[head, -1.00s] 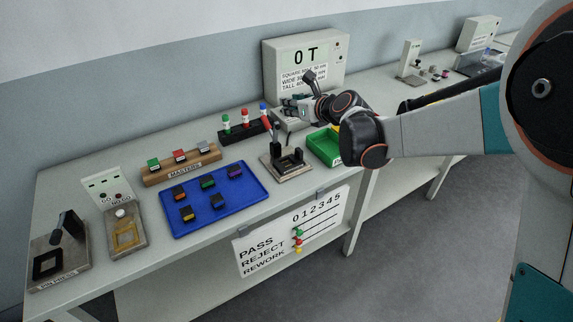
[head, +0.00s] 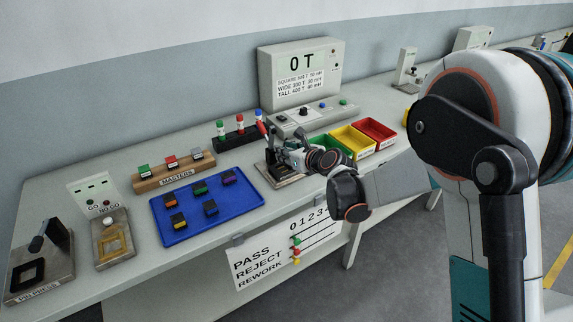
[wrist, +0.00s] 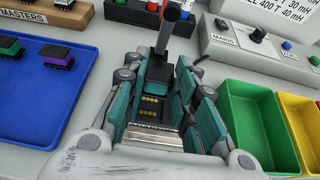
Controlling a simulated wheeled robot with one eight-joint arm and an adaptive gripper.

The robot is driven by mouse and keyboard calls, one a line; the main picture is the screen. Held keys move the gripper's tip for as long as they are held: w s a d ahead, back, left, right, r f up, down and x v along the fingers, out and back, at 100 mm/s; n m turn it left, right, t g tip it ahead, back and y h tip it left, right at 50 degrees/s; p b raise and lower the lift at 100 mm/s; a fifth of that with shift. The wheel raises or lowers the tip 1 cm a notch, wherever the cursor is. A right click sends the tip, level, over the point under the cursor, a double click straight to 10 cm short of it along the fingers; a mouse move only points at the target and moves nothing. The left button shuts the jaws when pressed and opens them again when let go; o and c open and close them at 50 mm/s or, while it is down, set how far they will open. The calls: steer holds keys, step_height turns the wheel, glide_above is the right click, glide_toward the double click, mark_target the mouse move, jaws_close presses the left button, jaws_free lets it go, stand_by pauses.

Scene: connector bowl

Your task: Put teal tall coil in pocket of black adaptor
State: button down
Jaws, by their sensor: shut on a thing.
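In the wrist view my gripper (wrist: 153,105) has teal fingers, shut on a dark piece (wrist: 151,100) with rows of gold dots. A dark post (wrist: 165,40) of the fixture stands just beyond the fingers. The adaptor's pocket is hidden behind my gripper.
A blue tray (head: 240,205) with several coloured-top connectors lies left of the fixture. Green (head: 338,143), yellow (head: 353,141) and red (head: 377,133) bins stand to the right. A meter box (head: 300,70) reading 0 T and a marker rack (head: 236,138) are behind.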

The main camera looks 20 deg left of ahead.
steer(key=shift+f+b, duration=0.65)
steer(key=shift+f, duration=1.3)
steer(key=shift+f, duration=0.2)
steer(key=c, duration=1.6)
jaws_free()
steer(key=shift+r, duration=0.1)
steer(key=shift+d+r, duration=0.1)
steer(key=shift+r, duration=0.1)
steer(key=p+v, duration=0.3)
steer(key=v, duration=0.9)
steer(key=shift+s+f, duration=0.1)
steer(key=shift+f, duration=0.05)
